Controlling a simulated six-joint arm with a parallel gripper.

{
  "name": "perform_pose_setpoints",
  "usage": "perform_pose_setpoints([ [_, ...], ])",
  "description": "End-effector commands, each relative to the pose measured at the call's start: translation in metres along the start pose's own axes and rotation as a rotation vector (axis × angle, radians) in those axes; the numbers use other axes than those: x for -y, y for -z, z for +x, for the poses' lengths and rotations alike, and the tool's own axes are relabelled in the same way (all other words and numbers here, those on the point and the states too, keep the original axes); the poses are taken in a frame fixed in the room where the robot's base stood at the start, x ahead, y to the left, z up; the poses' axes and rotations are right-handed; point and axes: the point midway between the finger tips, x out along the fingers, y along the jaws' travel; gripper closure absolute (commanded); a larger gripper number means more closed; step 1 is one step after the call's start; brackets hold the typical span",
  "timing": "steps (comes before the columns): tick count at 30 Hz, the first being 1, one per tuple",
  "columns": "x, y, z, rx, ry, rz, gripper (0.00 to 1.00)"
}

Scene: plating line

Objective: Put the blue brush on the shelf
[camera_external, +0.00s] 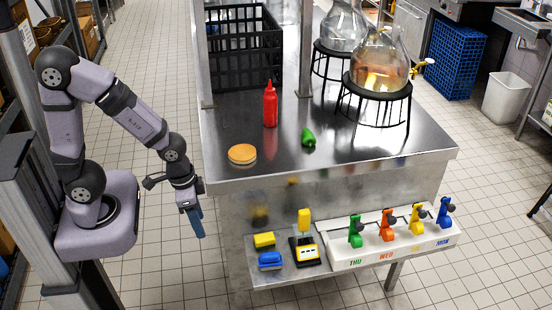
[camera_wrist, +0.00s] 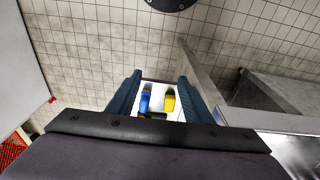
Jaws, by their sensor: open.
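A blue brush (camera_external: 270,261) lies at the left front of the low metal shelf (camera_external: 287,277) on the front of the steel table. It is beside a yellow block (camera_external: 264,240). My gripper (camera_external: 197,226) hangs in the air left of the table and the shelf, apart from the brush, with blue fingers pointing down. In the wrist view my gripper (camera_wrist: 160,82) has its two fingers spread with nothing held. Beyond them a blue item (camera_wrist: 145,101) and a yellow item (camera_wrist: 169,101) show against white; I cannot tell which ones these are.
A yellow-topped black holder (camera_external: 304,250) stands on the shelf. A white rack (camera_external: 350,259) holds green, orange, yellow and blue pieces. On the tabletop are a red bottle (camera_external: 270,106), bun (camera_external: 242,154), green pepper (camera_external: 308,137), black crate (camera_external: 243,53) and glass jars (camera_external: 379,68) on stands.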

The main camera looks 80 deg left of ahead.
Motion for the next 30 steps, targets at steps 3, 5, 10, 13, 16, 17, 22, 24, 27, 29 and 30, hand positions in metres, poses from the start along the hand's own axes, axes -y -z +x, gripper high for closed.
perform_pose_setpoints([
  [3, 0.002, -0.019, -0.018, 0.061, 0.003, -0.001, 0.54],
  [5, 0.003, -0.026, -0.023, 0.084, 0.004, -0.002, 0.54],
  [10, 0.004, -0.035, -0.029, 0.115, 0.005, -0.002, 0.54],
  [13, 0.004, -0.036, -0.029, 0.117, 0.005, -0.002, 0.54],
  [16, 0.004, -0.036, -0.029, 0.117, 0.005, -0.002, 0.54],
  [17, 0.004, -0.036, -0.029, 0.117, 0.005, -0.002, 0.54],
  [22, 0.004, -0.034, -0.039, 0.116, 0.005, -0.002, 0.54],
  [24, 0.004, -0.033, -0.048, 0.116, 0.005, -0.002, 0.54],
  [27, 0.004, -0.031, -0.063, 0.116, 0.005, -0.002, 0.54],
  [29, 0.003, -0.03, -0.07, 0.116, 0.005, -0.001, 0.54],
  [30, 0.003, -0.03, -0.073, 0.116, 0.005, -0.001, 0.54],
])
